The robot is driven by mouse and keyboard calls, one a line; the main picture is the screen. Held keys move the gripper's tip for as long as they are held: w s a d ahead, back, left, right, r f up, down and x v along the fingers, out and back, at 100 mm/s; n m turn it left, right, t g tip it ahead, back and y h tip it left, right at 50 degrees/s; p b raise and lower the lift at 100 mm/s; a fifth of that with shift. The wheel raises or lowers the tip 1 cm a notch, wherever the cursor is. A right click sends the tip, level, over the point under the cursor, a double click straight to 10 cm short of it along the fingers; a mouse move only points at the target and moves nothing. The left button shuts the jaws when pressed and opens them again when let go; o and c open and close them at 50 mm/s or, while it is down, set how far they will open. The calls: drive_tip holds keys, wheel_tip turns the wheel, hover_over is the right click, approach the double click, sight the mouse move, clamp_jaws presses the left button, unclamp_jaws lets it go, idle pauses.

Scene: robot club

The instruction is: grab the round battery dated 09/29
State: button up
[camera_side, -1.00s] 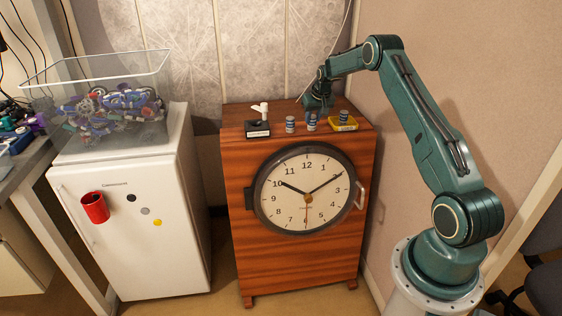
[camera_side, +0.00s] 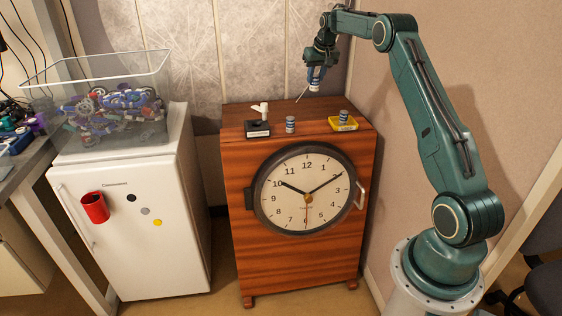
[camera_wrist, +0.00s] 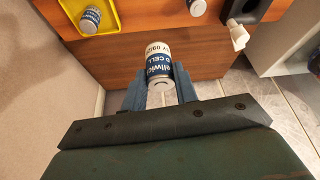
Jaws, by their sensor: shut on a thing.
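My gripper (camera_side: 318,72) is shut on a blue-and-white round battery (camera_side: 315,84) and holds it in the air above the wooden cabinet. A second battery (camera_side: 290,124) stands on the cabinet top. It is partly cut off in the wrist view (camera_wrist: 196,6). A third battery (camera_side: 343,116) stands in a yellow tray (camera_side: 334,127); their dates are not readable.
The wooden cabinet (camera_side: 250,200) has a clock (camera_side: 306,188) on its front. A black block with a white lever (camera_side: 258,129) stands at its left top. A fridge (camera_side: 130,220) with a clear bin (camera_side: 110,75) of parts is to the left. A wall is close on the right.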

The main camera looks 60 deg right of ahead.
sight(316, 76)
drive_tip(key=shift+r, duration=2.1)
